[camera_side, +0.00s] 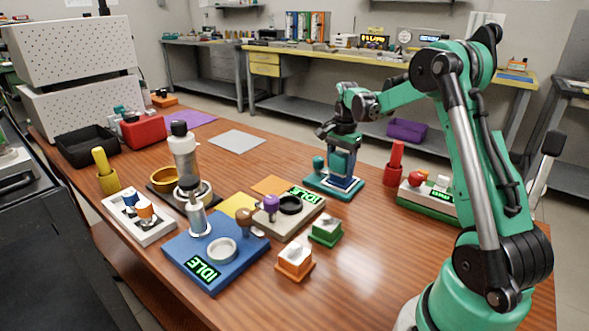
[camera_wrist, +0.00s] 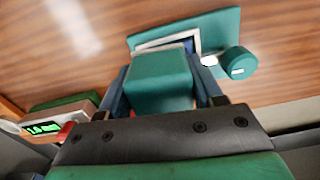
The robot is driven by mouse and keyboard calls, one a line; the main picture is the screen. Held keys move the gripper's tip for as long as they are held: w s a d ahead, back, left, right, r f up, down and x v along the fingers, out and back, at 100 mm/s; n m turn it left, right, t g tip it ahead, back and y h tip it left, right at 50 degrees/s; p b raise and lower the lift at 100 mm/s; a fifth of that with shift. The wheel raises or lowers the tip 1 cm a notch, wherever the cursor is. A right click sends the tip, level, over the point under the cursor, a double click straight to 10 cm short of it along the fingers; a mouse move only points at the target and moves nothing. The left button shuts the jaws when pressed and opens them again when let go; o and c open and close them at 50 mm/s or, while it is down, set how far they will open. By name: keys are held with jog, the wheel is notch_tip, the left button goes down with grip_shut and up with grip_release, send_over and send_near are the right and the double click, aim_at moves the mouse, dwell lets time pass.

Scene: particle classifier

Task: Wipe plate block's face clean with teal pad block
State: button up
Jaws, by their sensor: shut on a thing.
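My gripper (camera_side: 342,145) points down above the teal station at the right middle of the table in the side view. It is shut on the teal pad block (camera_side: 338,164), which also fills the middle of the wrist view (camera_wrist: 160,78) between my gripper's dark blue fingers (camera_wrist: 162,88). The plate block (camera_side: 345,184) shows as a blue and white part on a teal base, right by the pad. In the wrist view its pale edge (camera_wrist: 176,44) shows just beyond the pad. The pad hides most of its face, and I cannot tell whether they touch.
A small teal cylinder (camera_wrist: 236,62) stands on the base beside the plate. A red post (camera_side: 395,165) and a tray (camera_side: 428,198) with a green display stand to the right. Green (camera_side: 325,231) and orange (camera_side: 295,262) blocks stand in front.

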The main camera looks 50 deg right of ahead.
jog(key=shift+d+f, duration=0.2)
jog(key=shift+f, duration=0.35)
jog(key=shift+d+f, duration=0.15)
jog(key=shift+d, duration=0.65)
jog(key=shift+c, duration=0.6)
jog(key=shift+d, duration=0.75)
jog(key=shift+a, duration=1.65)
jog(key=shift+a+r, duration=0.1)
jog(key=shift+r, duration=4.1)
